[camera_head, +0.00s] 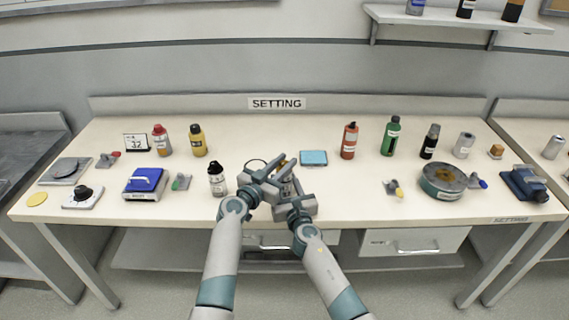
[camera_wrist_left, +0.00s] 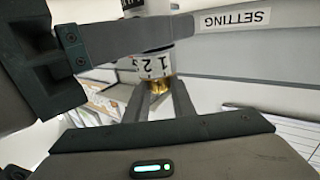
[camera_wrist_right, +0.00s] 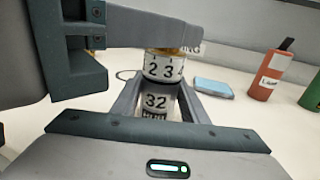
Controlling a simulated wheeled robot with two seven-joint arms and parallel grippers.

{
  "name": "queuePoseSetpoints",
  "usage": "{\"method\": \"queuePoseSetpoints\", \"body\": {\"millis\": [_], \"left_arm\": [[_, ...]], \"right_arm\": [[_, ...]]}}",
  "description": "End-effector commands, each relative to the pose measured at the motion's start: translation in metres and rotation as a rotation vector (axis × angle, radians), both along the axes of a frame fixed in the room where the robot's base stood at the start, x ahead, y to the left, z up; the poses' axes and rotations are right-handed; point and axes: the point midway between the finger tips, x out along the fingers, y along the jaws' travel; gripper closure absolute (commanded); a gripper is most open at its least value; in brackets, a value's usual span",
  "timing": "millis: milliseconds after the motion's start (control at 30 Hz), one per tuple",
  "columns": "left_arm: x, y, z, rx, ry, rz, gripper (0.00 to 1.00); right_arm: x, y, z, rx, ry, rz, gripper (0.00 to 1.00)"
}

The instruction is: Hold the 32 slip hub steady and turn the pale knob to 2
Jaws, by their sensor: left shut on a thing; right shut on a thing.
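The 32 slip hub (camera_wrist_right: 155,103) stands upright at the front middle of the table, its 32 label facing the right wrist camera. My right gripper (camera_head: 288,188) is shut around the hub's body. A white number band (camera_wrist_right: 161,68) sits above it, showing 2, 3 and a cut-off digit; a small dark mark stands just above the 3. The knob's gold-coloured part (camera_wrist_left: 160,86) lies between the fingers of my left gripper (camera_head: 275,172), which is shut on it. The band also shows in the left wrist view (camera_wrist_left: 156,65). The grippers hide much of the hub in the head view.
A blue pad (camera_head: 314,158) lies behind right. A red bottle (camera_head: 349,141) and a round grey-green device (camera_head: 442,182) stand further right. A blue-topped scale (camera_head: 146,181) is at left.

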Motion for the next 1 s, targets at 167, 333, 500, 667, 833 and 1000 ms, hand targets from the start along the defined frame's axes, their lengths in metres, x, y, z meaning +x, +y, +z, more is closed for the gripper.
{"method": "queuePoseSetpoints", "body": {"millis": [167,333,500,667,833,1000], "left_arm": [[0.0,0.001,-0.002,0.001,0.004,0.0,0.68],[0.0,0.0,-0.001,0.0,0.002,-0.001,0.58],[0.0,0.0,-0.001,0.0,0.001,-0.002,0.58],[-0.004,0.003,-0.001,0.001,0.001,-0.002,0.58],[-0.015,0.011,-0.002,0.002,0.001,-0.002,0.58],[-0.035,0.024,-0.002,0.003,0.001,-0.001,0.58]], "right_arm": [[0.0,0.0,0.001,0.004,0.0,0.0,0.87],[0.0,0.0,0.001,0.003,0.0,-0.001,0.87],[0.0,0.0,0.001,0.003,0.0,-0.001,0.87],[0.0,0.0,0.0,0.002,0.0,-0.001,0.87],[0.0,0.0,0.0,0.002,0.0,-0.001,0.87],[0.0,-0.001,0.0,0.002,0.0,-0.001,0.87]]}}
